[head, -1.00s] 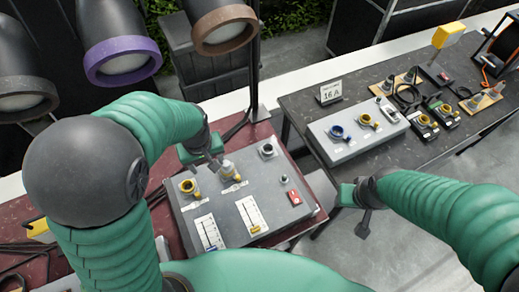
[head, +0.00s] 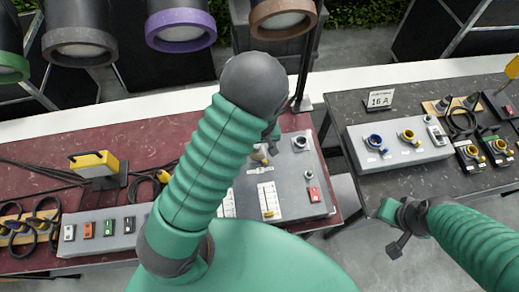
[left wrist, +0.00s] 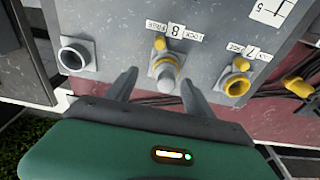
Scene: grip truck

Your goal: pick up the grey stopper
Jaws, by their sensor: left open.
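A grey stopper (left wrist: 165,82) sits at a yellow-ringed socket beside the label 8 in the left wrist view. In the head view the stopper (head: 260,152) shows small beside my left arm on the grey panel (head: 290,185). My left gripper (left wrist: 160,72) is open, its two dark fingers on either side of the stopper, with no clear contact. In the head view my left gripper (head: 273,130) is mostly hidden behind its own arm. My right gripper (head: 388,210) is low in front of the gap between the tables, its jaws unclear.
The panel also has a red switch (head: 314,194). A second grey panel (head: 398,143) stands on the right table. Stage lamps (head: 180,30) stand behind. A row of coloured switches (head: 108,227) is at left.

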